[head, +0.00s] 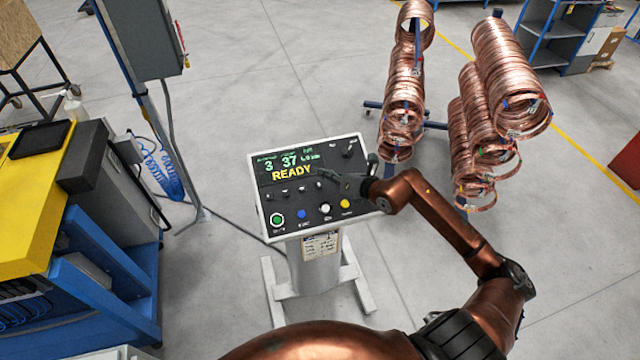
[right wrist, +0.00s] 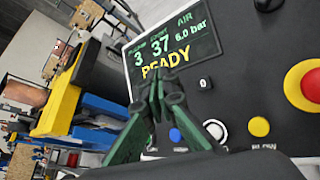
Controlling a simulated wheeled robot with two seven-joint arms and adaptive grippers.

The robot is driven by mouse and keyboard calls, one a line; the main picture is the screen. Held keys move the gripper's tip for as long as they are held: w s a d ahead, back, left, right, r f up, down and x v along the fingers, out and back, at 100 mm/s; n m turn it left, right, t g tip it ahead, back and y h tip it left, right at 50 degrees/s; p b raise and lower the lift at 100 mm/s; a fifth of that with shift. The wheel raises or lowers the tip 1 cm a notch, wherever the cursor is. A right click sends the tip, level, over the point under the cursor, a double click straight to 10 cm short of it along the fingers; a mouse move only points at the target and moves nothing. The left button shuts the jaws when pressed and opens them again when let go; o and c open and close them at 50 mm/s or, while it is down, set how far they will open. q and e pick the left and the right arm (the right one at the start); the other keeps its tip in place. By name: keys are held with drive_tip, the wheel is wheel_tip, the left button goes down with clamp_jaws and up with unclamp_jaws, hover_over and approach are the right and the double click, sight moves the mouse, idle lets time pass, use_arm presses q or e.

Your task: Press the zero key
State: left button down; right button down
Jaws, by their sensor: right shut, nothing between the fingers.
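The control panel (head: 312,207) stands on a grey pedestal, with a lit screen (head: 290,163) reading READY. The zero key, a small white key marked 0 (right wrist: 205,83), shows in the right wrist view below and right of the screen (right wrist: 173,46). In the head view I cannot read the small key labels. My right gripper (head: 322,174) is shut and empty over the panel, by the screen's lower right corner. In the right wrist view its dark green fingertips (right wrist: 157,84) are left of the zero key and apart from it in the picture. My left gripper is out of view.
A red knob on a yellow ring (right wrist: 305,85) sits right of the zero key. Yellow (head: 345,204), white (head: 325,208), blue (head: 301,214) and green (head: 277,218) buttons line the panel's lower edge. Copper coils (head: 490,90) hang behind; a blue-framed bench (head: 100,270) stands left.

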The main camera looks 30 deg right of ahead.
sight(316, 182)
drive_tip(key=shift+d+f, duration=0.1)
drive_tip(key=shift+d, duration=0.05)
drive_tip(key=w+f+b, duration=0.1)
drive_tip(key=f+b, duration=0.1)
drive_tip(key=w+f+b, duration=0.1)
drive_tip(key=f+b, duration=0.1)
drive_tip(key=w+f+b, duration=0.1)
drive_tip(key=f+b, duration=0.1)
drive_tip(key=f, duration=0.1)
drive_tip(key=shift+d, duration=0.3)
drive_tip(key=shift+w+d+f+b, duration=0.1)
drive_tip(key=shift+w+f+b, duration=0.15)
drive_tip(key=shift+f+b, duration=0.25)
drive_tip(key=shift+f, duration=0.1)
idle(1.0)
drive_tip(key=shift+w+f, duration=0.2)
drive_tip(key=shift+f, duration=0.1)
drive_tip(key=shift+w+f+b, duration=0.15)
drive_tip(key=shift+f+b, duration=0.3)
drive_tip(key=shift+b, duration=0.2)
idle(0.5)
drive_tip(key=shift+r, duration=0.1)
drive_tip(key=shift+s+r+p, duration=0.35)
drive_tip(key=shift+r+p, duration=0.4)
drive_tip(key=shift+p, duration=0.1)
drive_tip(key=shift+r, duration=0.1)
